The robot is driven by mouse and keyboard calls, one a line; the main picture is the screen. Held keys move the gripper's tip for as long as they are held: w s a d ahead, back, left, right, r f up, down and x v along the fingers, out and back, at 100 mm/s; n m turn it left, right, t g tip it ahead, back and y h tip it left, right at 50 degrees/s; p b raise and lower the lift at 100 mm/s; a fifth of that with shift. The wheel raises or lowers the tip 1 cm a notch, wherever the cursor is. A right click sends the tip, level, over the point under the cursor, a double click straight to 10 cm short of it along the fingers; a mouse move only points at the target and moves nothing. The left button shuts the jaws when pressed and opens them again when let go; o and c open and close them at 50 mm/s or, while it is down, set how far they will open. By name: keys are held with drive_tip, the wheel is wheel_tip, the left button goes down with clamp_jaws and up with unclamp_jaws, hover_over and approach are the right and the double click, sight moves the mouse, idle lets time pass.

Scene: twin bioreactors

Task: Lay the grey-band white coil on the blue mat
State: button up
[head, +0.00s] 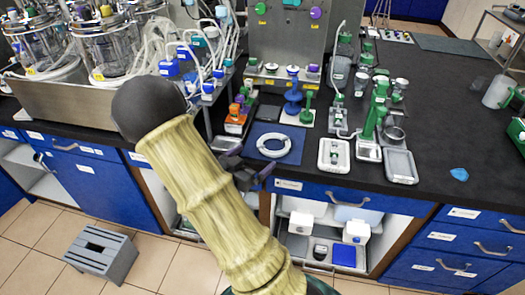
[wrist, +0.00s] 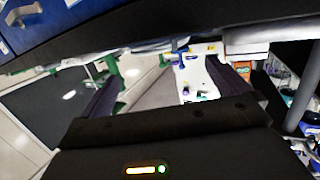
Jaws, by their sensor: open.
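A white coil (head: 273,146) lies flat on the dark blue mat (head: 299,143) near the front edge of the black counter in the head view. Its band colour is too small to tell. My gripper (head: 252,166) is by the counter's front edge, just left of and in front of the coil and apart from it. The wrist view shows its two dark fingers spread apart with nothing between them (wrist: 168,88). I cannot make out the coil in the wrist view. My arm covers part of the counter's front left of the mat.
An orange-based rack (head: 236,122) stands left of the mat. Blue and green stands (head: 293,92) are behind it, and white trays (head: 334,156) are to its right. A blue scrap (head: 459,174) lies on clear counter at the right. A grey stool (head: 100,252) stands on the floor.

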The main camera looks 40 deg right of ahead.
drive_tip(key=shift+v, duration=1.2)
drive_tip(key=shift+s, duration=0.1)
drive_tip(key=w+a+f+n+t+y, duration=0.2)
drive_tip(key=w+a+n+t+y, duration=0.15)
drive_tip(key=a+n+y, duration=0.6)
drive_tip(key=s+a+r+n+g+y, duration=0.1)
drive_tip(key=s+a+n+g+y, duration=0.1)
drive_tip(key=s, duration=0.4)
drive_tip(key=s+a+r+n+g+y, duration=0.1)
drive_tip(key=s+a+n+g+y, duration=0.2)
drive_tip(key=s, duration=0.3)
drive_tip(key=shift+s+a+r+g+y, duration=0.25)
drive_tip(key=shift+a+r+g+y, duration=0.15)
drive_tip(key=shift+a, duration=0.4)
